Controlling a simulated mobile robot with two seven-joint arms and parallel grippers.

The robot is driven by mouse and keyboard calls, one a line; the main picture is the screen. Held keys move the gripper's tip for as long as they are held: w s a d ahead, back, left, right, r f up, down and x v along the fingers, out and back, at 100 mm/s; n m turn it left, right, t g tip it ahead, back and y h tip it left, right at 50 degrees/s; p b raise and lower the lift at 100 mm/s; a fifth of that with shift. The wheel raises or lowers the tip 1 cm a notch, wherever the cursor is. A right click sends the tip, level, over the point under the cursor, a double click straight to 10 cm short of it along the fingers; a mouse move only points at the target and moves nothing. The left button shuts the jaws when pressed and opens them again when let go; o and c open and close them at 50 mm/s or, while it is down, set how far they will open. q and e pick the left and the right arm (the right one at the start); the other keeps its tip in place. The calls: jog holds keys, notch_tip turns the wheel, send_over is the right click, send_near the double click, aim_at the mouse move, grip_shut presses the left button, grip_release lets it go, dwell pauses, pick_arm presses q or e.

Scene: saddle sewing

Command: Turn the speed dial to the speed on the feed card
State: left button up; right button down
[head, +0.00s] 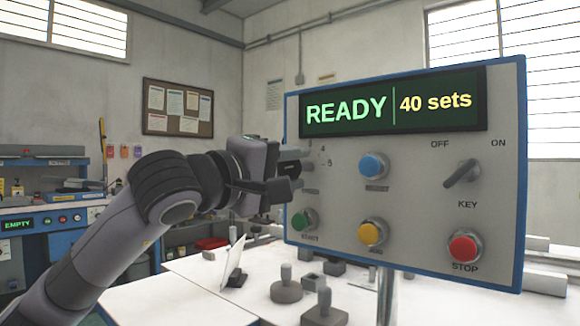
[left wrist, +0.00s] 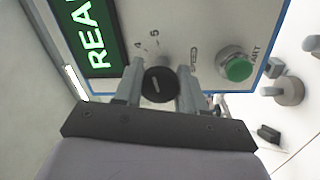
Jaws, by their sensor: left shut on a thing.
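The speed dial (left wrist: 160,86) is a black round knob with a light pointer line, seen in the left wrist view below the numbers 4 and 5 and beside the word SPEED. My left gripper (left wrist: 160,80) is shut on the dial, one finger on each side. In the head view my left gripper (head: 297,172) reaches the left side of the grey control panel (head: 410,185) and hides the dial. A white card (head: 234,264) stands tilted on the table; I cannot tell whether it is the feed card, and no writing on it is readable. My right gripper is not in view.
The panel display (head: 393,103) reads READY and 40 sets. A green START button (head: 304,221), blue button (head: 373,166), yellow button (head: 372,233), red STOP button (head: 464,247) and key switch (head: 461,174) are close by. Grey weights (head: 286,286) stand on the white table.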

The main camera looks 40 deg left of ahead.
aim_at(286, 169)
pick_arm(q)
jog(key=shift+r, duration=0.15)
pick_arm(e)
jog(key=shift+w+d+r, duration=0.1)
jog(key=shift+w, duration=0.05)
pick_arm(q)
jog(key=o, duration=1)
jog(key=shift+d, duration=0.1)
jog(key=shift+s, duration=0.1)
jog(key=s, duration=0.3)
jog(key=s+a, duration=0.1)
jog(key=s, duration=0.1)
jog(key=shift+s+f+b, duration=0.3)
jog(key=shift+f+b, duration=0.05)
jog(key=shift+s, duration=0.65)
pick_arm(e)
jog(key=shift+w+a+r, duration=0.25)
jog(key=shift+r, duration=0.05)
